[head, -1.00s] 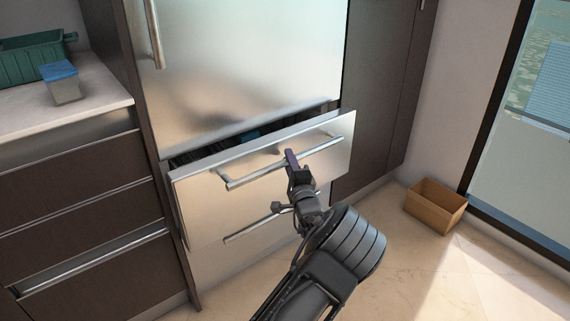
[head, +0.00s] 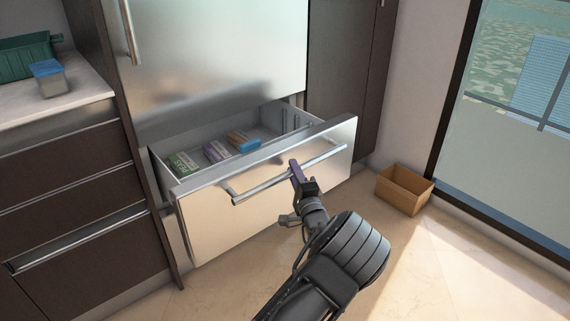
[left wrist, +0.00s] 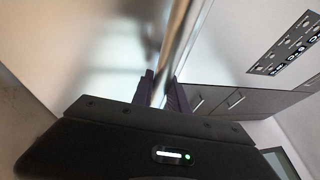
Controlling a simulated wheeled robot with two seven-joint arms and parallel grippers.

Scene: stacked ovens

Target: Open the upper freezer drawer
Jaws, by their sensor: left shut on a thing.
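The upper freezer drawer (head: 270,207) has a steel front with a long bar handle (head: 255,189). It stands pulled well out, and its grey inside shows in the head view. Several small boxes lie in it, among them a green one (head: 182,162) and a blue and orange one (head: 243,140). My left gripper (head: 295,170) is shut on the handle, right of its middle. In the left wrist view the purple fingers (left wrist: 162,92) sit on both sides of the bar (left wrist: 178,45). My right gripper is in neither view.
A cardboard box (head: 404,190) stands on the floor to the right by the window. A counter (head: 60,106) with a green basket (head: 27,58) and a blue-lidded container (head: 49,78) is at the left. The tiled floor before the drawer is free apart from my arm.

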